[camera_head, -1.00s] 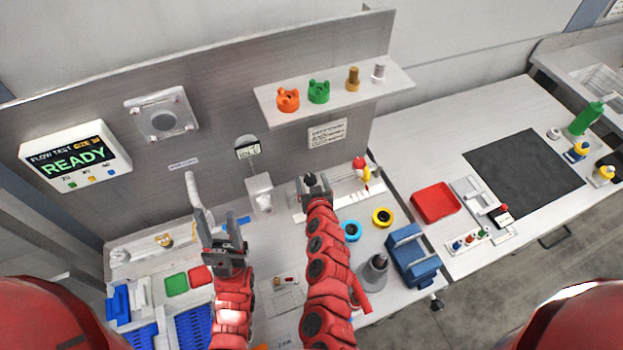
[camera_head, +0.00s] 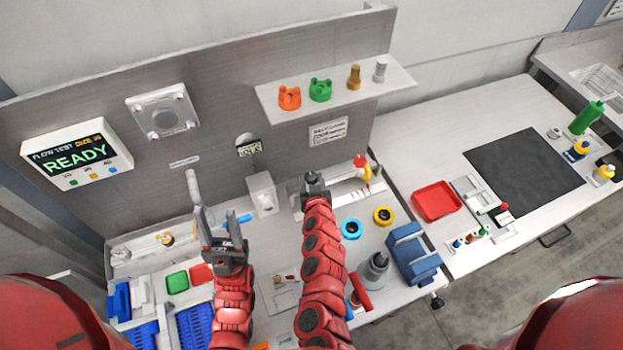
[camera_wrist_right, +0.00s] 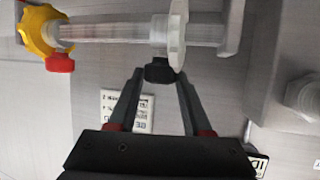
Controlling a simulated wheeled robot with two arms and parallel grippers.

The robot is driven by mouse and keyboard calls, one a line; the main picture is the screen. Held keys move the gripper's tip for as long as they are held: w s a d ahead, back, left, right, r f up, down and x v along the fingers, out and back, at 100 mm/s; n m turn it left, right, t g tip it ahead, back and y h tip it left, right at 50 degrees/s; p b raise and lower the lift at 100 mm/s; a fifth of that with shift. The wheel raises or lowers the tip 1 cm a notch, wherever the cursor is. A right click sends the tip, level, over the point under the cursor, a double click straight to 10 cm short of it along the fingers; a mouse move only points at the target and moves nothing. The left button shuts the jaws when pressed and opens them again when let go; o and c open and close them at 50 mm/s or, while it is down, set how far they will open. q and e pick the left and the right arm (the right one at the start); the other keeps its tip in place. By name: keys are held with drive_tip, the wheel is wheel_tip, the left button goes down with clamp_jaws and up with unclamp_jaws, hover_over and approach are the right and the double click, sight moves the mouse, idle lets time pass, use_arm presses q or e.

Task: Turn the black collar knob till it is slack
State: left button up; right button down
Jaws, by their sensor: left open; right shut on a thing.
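The black collar knob (camera_wrist_right: 159,70) shows in the right wrist view, under a pale collar (camera_wrist_right: 177,34) on a clear horizontal tube (camera_wrist_right: 110,29). My right gripper (camera_wrist_right: 159,76) has its fingertips on either side of the knob and is shut on it. In the head view my right gripper (camera_head: 314,183) is at the white fixture near the back panel, and it hides the knob there. My left gripper (camera_head: 221,222) is open and empty, above the left part of the bench.
A yellow wheel (camera_wrist_right: 42,32) with a red part sits at the tube's end. A white block (camera_head: 262,193) stands left of my right gripper. Blue (camera_head: 351,229) and yellow (camera_head: 383,215) rings lie to its right. A shelf (camera_head: 335,93) with coloured fittings hangs above.

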drive_tip(key=shift+s+f+m+h, duration=0.25)
drive_tip(key=shift+f+h, duration=0.1)
drive_tip(key=shift+f, duration=0.1)
drive_tip(key=shift+s+f+m+h, duration=0.2)
drive_tip(key=shift+f+m+h, duration=0.05)
drive_tip(key=shift+f+h, duration=0.15)
drive_tip(key=shift+s+a+f+m+g+h, duration=0.35)
drive_tip(key=shift+s+f+m+h, duration=0.1)
drive_tip(key=shift+s+f, duration=0.15)
drive_tip(key=shift+w+a+r, duration=0.1)
drive_tip(key=shift+a, duration=0.1)
drive_tip(key=shift+w+r+m+h, duration=0.25)
drive_tip(key=shift+r+m+h, duration=0.2)
drive_tip(key=shift+m+h, duration=0.1)
drive_tip(key=shift+w+d+r+m, duration=0.1)
drive_tip(key=shift+r+m, duration=0.1)
drive_tip(key=shift+m, duration=0.1)
drive_tip(key=shift+w+r+h+b, duration=0.15)
drive_tip(key=shift+r+h+b, duration=0.15)
drive_tip(key=shift+h, duration=0.25)
drive_tip(key=shift+w+d+r+m, duration=0.1)
drive_tip(key=shift+w+r+m, duration=0.05)
drive_tip(key=shift+r+m, duration=0.15)
drive_tip(key=shift+r, duration=0.1)
